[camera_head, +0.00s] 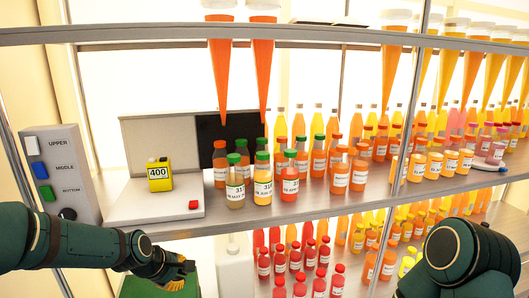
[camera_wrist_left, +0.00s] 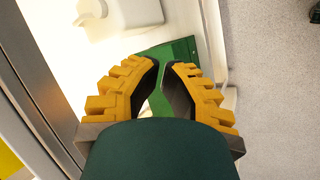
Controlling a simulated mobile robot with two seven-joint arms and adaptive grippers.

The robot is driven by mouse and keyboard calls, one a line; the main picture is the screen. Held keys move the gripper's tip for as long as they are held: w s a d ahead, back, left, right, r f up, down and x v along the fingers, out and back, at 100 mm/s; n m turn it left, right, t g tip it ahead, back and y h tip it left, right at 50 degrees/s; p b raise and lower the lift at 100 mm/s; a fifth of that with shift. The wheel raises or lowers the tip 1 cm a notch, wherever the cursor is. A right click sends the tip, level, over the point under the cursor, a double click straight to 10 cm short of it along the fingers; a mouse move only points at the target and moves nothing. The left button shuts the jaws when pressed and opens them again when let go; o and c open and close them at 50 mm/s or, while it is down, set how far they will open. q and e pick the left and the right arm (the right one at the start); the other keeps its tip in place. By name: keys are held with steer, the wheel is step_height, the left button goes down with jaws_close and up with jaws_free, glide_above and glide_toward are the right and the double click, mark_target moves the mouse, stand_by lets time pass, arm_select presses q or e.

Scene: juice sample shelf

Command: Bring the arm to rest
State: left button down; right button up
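My left arm reaches in from the left in the camera_head view, low in front of the shelf. Its gripper (camera_head: 186,272) hangs just below the shelf edge and above a green object (camera_head: 135,288). In the left wrist view my left gripper (camera_wrist_left: 162,66) has yellow ribbed fingers with dark inner pads. A narrow gap shows between the fingertips, with green surface (camera_wrist_left: 183,50) beyond and nothing held. My right arm is at the lower right of the camera_head view; its gripper is out of view.
The shelf edge (camera_head: 240,224) runs close above my left gripper. On the shelf are a white scale (camera_head: 125,208) with a yellow 400 block (camera_head: 159,175), a grey button box (camera_head: 62,173) and several juice bottles (camera_head: 236,190).

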arm_select(q)
steer(key=s+d+f+m+g, duration=0.1)
steer(key=s+d+f+m, duration=0.1)
steer(key=f, duration=0.4)
steer(key=s+d+f+m, duration=0.2)
steer(key=d+f, duration=0.1)
steer(key=f, duration=0.3)
steer(key=s+d+f+m+g, duration=0.1)
steer(key=s+d+f+m, duration=0.1)
steer(key=s+f, duration=0.3)
steer(key=s+d+f+m+g+b, duration=0.1)
steer(key=s+d+f+m, duration=0.1)
steer(key=s, duration=0.4)
steer(key=s+d+f+m+h+b, duration=0.1)
steer(key=s+d+f+m, duration=0.1)
steer(key=s+f+m, duration=0.2)
step_height(320, 180, down, 4)
steer(key=shift+s+d+r+m+g, duration=0.2)
steer(key=shift+s+m+g, duration=0.15)
steer(key=shift+s, duration=0.5)
